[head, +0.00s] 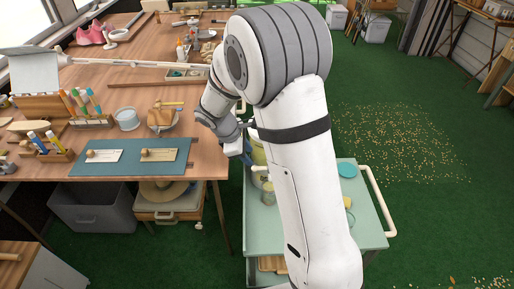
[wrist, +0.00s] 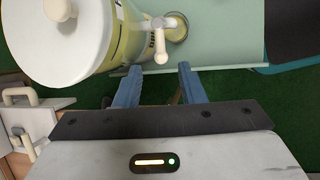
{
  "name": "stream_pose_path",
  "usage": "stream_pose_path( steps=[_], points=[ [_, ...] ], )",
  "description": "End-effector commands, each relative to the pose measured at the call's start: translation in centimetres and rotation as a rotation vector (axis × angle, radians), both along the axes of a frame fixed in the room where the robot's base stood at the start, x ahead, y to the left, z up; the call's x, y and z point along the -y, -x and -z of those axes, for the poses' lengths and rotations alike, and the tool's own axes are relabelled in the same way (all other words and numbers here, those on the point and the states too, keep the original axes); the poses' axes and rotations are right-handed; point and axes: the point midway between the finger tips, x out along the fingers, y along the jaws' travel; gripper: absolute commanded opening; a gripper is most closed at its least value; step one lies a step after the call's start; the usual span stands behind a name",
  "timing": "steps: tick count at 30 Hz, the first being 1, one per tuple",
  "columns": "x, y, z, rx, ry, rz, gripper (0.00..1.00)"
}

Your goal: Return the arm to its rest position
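My arm crosses the middle of the head view, bent at a large white and grey joint, with its end reaching down to the left. My gripper (wrist: 158,80) shows two blue fingers set well apart in the wrist view, with nothing between them. In the head view the gripper is mostly hidden behind my arm, between the wooden table and the cart. A yellow container (wrist: 128,42) with a white lid and a small white tap is just beyond the fingertips; I cannot tell whether they touch it.
The pale green cart (head: 370,232) stands below my arm, holding a blue lid (head: 347,170) and jars. The wooden table (head: 205,168) at left bears a blue mat (head: 88,168), pens and a bowl. Green floor (head: 400,100) at right is open, with scattered grain.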

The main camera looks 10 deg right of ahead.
Motion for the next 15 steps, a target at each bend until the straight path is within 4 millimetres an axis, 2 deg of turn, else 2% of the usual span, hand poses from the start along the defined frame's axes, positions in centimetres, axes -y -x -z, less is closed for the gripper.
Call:
stream_pose_path(
  steps=[4,7,11,15],
  points=[
    [0.0,0.0,-0.1,0.001,-0.001,0.003,0.36],
    [0.3,0.5,-1.0,0.014,-0.013,0.033,0.36],
    [1.2,2.2,-3.9,0.057,-0.057,0.141,0.36],
    [2.5,5.3,-7.8,0.121,-0.128,0.315,0.36]
  ],
)
